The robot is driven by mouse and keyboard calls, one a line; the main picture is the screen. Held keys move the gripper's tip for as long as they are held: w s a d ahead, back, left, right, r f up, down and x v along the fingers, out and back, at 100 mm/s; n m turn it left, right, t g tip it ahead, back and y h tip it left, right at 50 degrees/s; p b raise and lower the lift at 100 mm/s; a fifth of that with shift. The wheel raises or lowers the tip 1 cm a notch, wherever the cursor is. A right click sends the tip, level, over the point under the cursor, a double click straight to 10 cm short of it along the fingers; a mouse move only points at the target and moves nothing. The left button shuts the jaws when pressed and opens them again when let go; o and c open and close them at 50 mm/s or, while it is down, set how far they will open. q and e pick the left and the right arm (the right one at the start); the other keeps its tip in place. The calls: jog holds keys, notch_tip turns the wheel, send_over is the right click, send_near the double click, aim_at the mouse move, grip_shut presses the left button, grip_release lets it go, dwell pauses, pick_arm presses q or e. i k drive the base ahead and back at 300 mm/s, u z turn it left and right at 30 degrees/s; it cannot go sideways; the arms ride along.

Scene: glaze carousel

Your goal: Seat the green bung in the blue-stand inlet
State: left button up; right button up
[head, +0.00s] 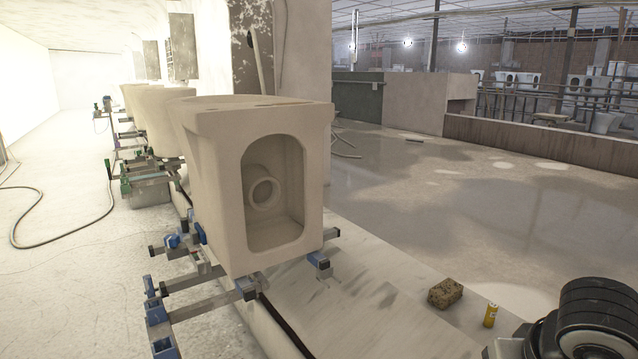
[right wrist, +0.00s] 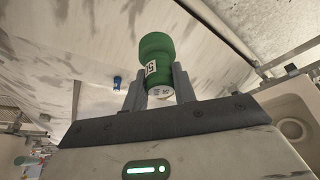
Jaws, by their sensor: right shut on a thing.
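The green bung (right wrist: 155,48) is in the right wrist view, with a white label bearing dark marks. My right gripper (right wrist: 159,82) is shut on its narrower lower part, and the wide green end sticks out beyond the fingers. The cream ceramic piece (head: 227,200) sits on the blue-clamped stand (head: 245,288) in the head view. Its inlet (head: 264,193) is a round, raised ring inside the arched recess, and it looks empty. A cream recess with a round ring (right wrist: 292,129) also shows at the right of the wrist view, apart from the bung. My left gripper is out of view.
A brown sponge block (head: 445,293) and a small yellow cylinder (head: 490,315) lie on the pale ledge right of the stand. More ceramic pieces (head: 160,110) on green-clamped stands line up behind. A dark hose (head: 60,235) lies on the left floor.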

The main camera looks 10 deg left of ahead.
aim_at(254, 163)
jog(key=u, duration=0.2)
jog(key=i, duration=0.45)
jog(key=u, duration=0.55)
